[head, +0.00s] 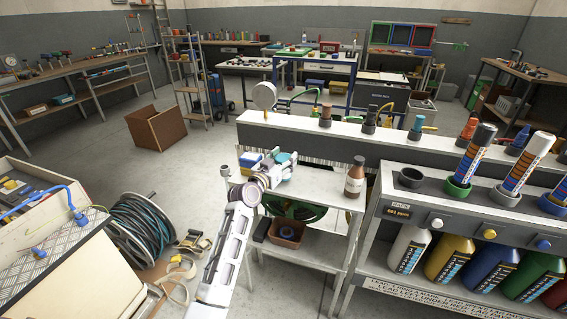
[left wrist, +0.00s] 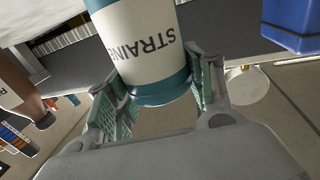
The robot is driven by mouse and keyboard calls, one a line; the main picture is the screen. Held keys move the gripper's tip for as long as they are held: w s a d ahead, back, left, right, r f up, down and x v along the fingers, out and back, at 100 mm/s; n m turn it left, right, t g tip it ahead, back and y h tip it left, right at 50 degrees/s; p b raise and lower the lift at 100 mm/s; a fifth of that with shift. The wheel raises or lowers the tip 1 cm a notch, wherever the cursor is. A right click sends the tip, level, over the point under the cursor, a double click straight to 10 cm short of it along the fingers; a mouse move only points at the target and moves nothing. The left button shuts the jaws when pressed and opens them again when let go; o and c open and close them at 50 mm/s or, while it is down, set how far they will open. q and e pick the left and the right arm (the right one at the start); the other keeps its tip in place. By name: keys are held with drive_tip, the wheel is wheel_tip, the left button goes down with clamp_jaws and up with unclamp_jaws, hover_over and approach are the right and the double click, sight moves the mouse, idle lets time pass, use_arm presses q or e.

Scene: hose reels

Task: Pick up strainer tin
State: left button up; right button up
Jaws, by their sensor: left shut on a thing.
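The strainer tin (left wrist: 142,42) is a white-labelled cylinder with a teal band, and part of the word "STRAIN" shows on it in the left wrist view. My left gripper (left wrist: 160,92) is shut on it, with a green-padded finger on each side. In the head view the left gripper (head: 277,171) is at the left end of the small grey bench, and the teal of the tin (head: 285,158) shows just past the fingers. I cannot tell whether the tin's base touches the bench top. My right gripper is not in view.
A blue box (head: 250,160) stands just left of the gripper. A brown bottle (head: 355,178) with a pale label stands to the right on the same bench (head: 318,189). A long raised shelf (head: 300,127) runs behind. A hose reel (head: 140,230) is on the floor at left.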

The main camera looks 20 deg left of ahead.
use_arm(q)
wheel_tip(320, 180, up, 7)
drive_tip(key=shift+r+p, duration=0.2)
drive_tip(key=shift+p, duration=0.35)
drive_tip(key=shift+r, duration=0.55)
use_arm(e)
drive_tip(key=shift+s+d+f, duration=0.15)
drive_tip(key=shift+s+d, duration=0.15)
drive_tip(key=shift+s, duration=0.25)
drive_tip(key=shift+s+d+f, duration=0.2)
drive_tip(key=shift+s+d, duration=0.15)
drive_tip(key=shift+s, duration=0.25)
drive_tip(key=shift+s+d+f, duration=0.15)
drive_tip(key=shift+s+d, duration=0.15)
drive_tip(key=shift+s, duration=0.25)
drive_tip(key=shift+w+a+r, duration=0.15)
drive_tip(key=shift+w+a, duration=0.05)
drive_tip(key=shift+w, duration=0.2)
